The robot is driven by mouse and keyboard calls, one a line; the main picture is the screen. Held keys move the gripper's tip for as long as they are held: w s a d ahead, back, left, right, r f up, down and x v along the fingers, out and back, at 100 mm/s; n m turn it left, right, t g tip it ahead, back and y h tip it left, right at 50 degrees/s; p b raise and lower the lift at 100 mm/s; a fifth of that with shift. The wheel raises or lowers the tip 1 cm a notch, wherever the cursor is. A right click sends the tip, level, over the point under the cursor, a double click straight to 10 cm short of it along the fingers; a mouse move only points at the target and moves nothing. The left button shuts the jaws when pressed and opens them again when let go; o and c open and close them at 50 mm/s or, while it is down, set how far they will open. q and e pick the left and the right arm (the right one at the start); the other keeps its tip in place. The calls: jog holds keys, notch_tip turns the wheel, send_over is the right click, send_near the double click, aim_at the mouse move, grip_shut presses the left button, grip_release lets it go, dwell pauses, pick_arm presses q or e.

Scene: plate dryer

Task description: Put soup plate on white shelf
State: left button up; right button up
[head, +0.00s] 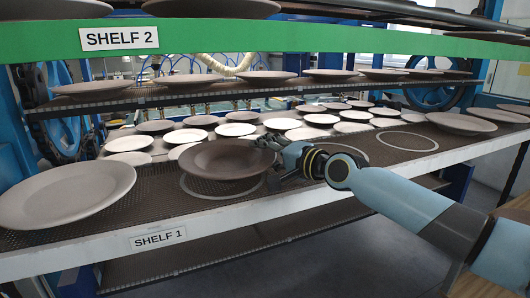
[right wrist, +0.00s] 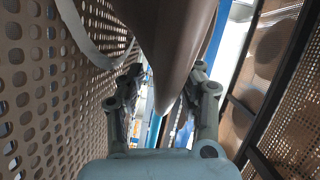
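The brown soup plate (head: 227,160) is over a pale ring mark on SHELF 1 (head: 105,248), the perforated shelf with the white front edge. It looks roughly level, and its underside contact is hard to make out. My right gripper (head: 283,163) is at the plate's right rim. In the right wrist view the plate (right wrist: 165,45) comes in between the two spread fingers (right wrist: 165,100), with gaps showing beside its rim. The fingers look open. My left gripper is in neither view.
A large pale plate (head: 70,193) stands left on the same shelf, and another (head: 461,123) stands at the right. Empty ring marks (head: 407,141) lie between. Several plates fill the area behind. The green SHELF 2 edge (head: 300,38) runs overhead.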

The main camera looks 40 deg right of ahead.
jog(key=shift+s+r, duration=0.1)
jog(key=shift+s, duration=0.05)
jog(key=s+p, duration=0.2)
jog(key=s, duration=0.1)
jog(key=s+d+r+p, duration=0.1)
jog(key=s+p, duration=0.1)
jog(key=s, duration=0.2)
jog(key=s+p, duration=0.2)
jog(key=s, duration=0.1)
jog(key=shift+s+d+r, duration=0.2)
jog(key=shift+s+d, duration=0.05)
jog(key=shift+s, duration=0.5)
jog(key=shift+f, duration=0.1)
jog(key=shift+d, duration=0.1)
